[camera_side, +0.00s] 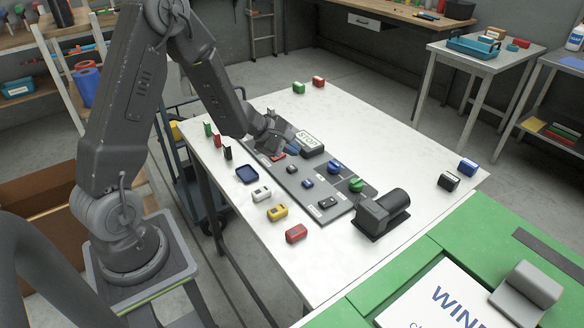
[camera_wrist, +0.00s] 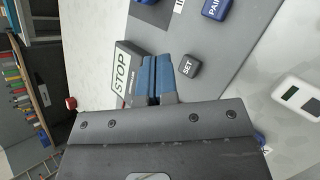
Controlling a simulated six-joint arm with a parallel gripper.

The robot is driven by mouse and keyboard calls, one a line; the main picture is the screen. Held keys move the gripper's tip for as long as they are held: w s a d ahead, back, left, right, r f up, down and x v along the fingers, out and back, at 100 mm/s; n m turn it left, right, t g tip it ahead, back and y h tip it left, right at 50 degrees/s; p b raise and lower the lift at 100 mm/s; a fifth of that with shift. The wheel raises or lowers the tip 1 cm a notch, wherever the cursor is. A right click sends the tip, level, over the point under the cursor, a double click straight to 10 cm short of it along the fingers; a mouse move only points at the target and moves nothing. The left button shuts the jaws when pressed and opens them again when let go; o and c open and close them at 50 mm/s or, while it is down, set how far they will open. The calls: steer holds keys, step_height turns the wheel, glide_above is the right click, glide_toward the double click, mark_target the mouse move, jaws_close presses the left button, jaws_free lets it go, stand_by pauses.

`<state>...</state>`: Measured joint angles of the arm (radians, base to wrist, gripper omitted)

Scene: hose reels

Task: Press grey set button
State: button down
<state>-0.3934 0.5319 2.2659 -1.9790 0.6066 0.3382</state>
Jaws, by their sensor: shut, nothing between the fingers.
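The grey set button (camera_wrist: 189,65), a small dark block lettered SET, sits on the grey panel (camera_wrist: 232,55) in the wrist view. In the side view a small dark block (camera_side: 291,169) on the panel looks like the same button. My gripper (camera_wrist: 155,80) is shut and empty, its blue-tipped fingers together. In the wrist view the fingertips show just left of the set button, between it and the STOP block (camera_wrist: 121,76). In the side view my gripper (camera_side: 290,143) hangs over the far part of the panel. Its exact height above the panel is hard to tell.
A blue PAIR block (camera_wrist: 214,7) is beyond the set button. A white block (camera_wrist: 299,96) lies to the right. On the white table, a dark cylinder unit (camera_side: 385,212) stands at the panel's near end, and yellow (camera_side: 277,212) and red (camera_side: 296,233) blocks lie along its left.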

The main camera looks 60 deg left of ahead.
mark_target(292, 169)
steer(key=shift+f, duration=1.4)
stand_by(1.0)
steer(key=shift+f, duration=0.4)
steer(key=shift+f, duration=0.45)
stand_by(0.5)
steer(key=shift+r, duration=0.85)
steer(key=shift+r, duration=2.5)
